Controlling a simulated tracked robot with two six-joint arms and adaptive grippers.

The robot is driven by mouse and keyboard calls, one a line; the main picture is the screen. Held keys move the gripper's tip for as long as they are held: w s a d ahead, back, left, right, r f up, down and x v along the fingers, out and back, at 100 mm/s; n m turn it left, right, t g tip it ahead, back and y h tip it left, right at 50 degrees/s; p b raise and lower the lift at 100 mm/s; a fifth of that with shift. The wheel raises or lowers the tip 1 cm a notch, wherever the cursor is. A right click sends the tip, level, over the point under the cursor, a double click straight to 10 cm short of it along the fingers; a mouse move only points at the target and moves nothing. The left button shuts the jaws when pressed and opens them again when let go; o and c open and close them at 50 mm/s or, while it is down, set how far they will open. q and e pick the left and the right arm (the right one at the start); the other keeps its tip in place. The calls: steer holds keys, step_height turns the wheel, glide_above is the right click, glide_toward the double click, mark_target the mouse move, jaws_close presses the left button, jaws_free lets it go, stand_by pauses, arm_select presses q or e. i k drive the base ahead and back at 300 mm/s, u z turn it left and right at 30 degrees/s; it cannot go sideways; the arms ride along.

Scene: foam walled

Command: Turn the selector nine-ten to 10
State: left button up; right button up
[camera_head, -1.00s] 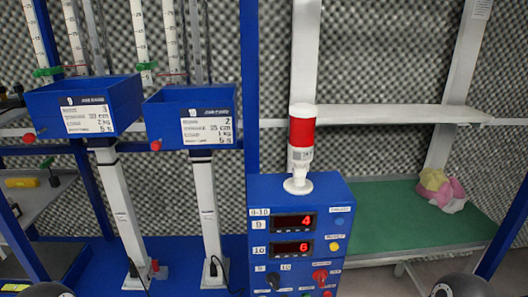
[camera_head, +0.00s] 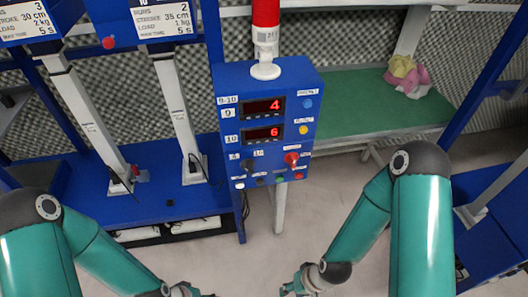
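The blue control box (camera_head: 225,130) stands in the middle of the view. The selector nine-ten (camera_head: 248,166) is a small dark knob at the lower left of its front, between the labels 9 and 10. Which way it points is too small to tell. Two red displays read 4 (camera_head: 263,106) and 6 (camera_head: 262,133), beside labels 9 and 10. My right gripper (camera_head: 287,291) is at the bottom edge, below the box and apart from it. My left gripper (camera_head: 205,295) barely shows at the bottom edge, also away from the box. The opening of both is unclear.
A red and white beacon (camera_head: 265,40) stands on top. Blue test stands (camera_head: 108,36) are at left. A green shelf (camera_head: 365,112) with a pink and yellow cloth (camera_head: 408,76) is at right.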

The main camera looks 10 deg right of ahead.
mark_target(248, 165)
steer(key=u, duration=0.2)
steer(key=k, duration=1.45)
steer(key=z, duration=0.3)
steer(key=i, duration=1)
steer(key=u, duration=0.05)
